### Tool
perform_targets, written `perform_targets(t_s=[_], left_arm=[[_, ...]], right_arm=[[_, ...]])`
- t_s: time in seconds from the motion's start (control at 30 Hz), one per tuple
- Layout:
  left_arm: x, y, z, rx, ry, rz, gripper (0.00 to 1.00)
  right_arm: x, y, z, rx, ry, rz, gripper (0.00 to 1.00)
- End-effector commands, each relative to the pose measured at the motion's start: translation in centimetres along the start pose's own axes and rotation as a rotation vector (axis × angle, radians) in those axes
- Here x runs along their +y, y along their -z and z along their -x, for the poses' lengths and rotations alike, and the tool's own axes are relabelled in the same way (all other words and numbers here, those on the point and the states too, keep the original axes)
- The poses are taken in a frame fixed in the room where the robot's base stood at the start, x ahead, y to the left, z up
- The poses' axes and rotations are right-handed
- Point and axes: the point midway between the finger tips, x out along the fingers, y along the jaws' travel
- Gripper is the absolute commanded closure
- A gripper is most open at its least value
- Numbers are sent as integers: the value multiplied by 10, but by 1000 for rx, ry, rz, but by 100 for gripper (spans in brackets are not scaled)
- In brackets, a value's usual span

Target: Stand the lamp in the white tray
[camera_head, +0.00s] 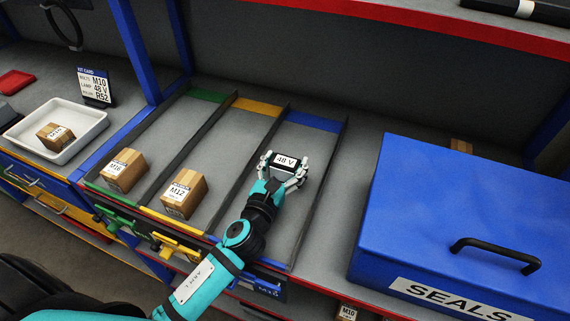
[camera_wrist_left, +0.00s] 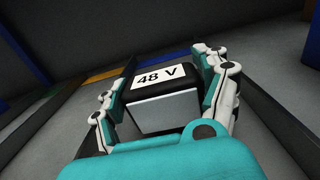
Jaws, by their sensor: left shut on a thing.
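The lamp (camera_head: 287,161) is a dark block with a white "48 V" label. It is between the fingers of my left gripper (camera_head: 283,173), over the blue-ended lane on the bench. In the left wrist view the lamp (camera_wrist_left: 164,108) shows a pale front face, with a finger closed against each side. I cannot tell whether its underside touches the lane floor. The white tray (camera_head: 90,137) is at the far left of the bench, with a small labelled cardboard box (camera_head: 55,137) in it. My right gripper is not in view.
Lane dividers (camera_head: 232,150) stand between lamp and tray. Boxes marked M16 (camera_head: 123,170) and M12 (camera_head: 184,193) sit in the green and yellow lanes. A kit card (camera_head: 95,87) stands behind the tray. A blue SEALS case (camera_head: 470,220) fills the right. The tray has free floor around its box.

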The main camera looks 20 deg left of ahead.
Motion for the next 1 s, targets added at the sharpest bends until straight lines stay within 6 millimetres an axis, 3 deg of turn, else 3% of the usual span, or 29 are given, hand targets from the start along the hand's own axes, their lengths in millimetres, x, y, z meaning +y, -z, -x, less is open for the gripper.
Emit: perform_targets(t_s=[0.27, 0.3, 0.5, 0.8, 1.0], left_arm=[[0, 1, 0, -3, 0, -1, 69], [0, 2, 0, -1, 0, -1, 24], [0, 1, 0, -1, -1, -1, 0], [0, -4, 0, -2, -1, -1, 0], [0, 1, 29, 0, 1, -2, 0]], right_arm=[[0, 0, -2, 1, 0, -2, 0], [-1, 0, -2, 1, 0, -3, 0], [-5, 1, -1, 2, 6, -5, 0], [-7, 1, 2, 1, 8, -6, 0], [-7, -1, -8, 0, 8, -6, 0]])
